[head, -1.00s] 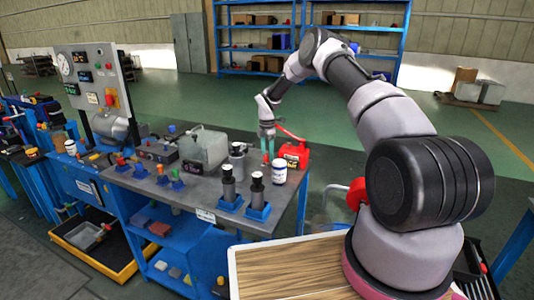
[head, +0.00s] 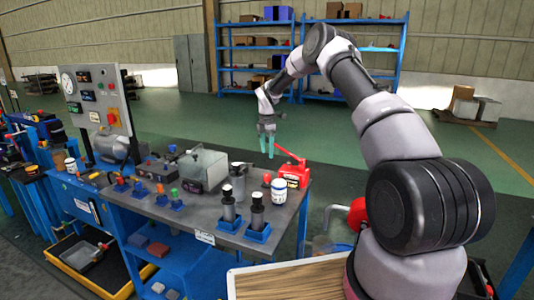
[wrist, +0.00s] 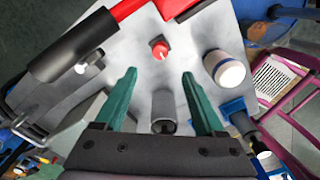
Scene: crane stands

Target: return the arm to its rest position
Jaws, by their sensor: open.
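My arm reaches forward from the lower right of the head view and bends down over the far end of a grey workbench (head: 170,209). My gripper (head: 267,147) hangs above the bench with its green fingers pointing down. In the wrist view my gripper (wrist: 160,85) has its two green fingers spread apart with nothing held between them. A grey cylinder (wrist: 163,110) shows between the fingers but lower down, on the bench.
A red tool with a raised lever (head: 292,174) stands just right of my gripper. A control panel (head: 97,95) rises at the left. Blue shelves (head: 253,60) stand behind open floor.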

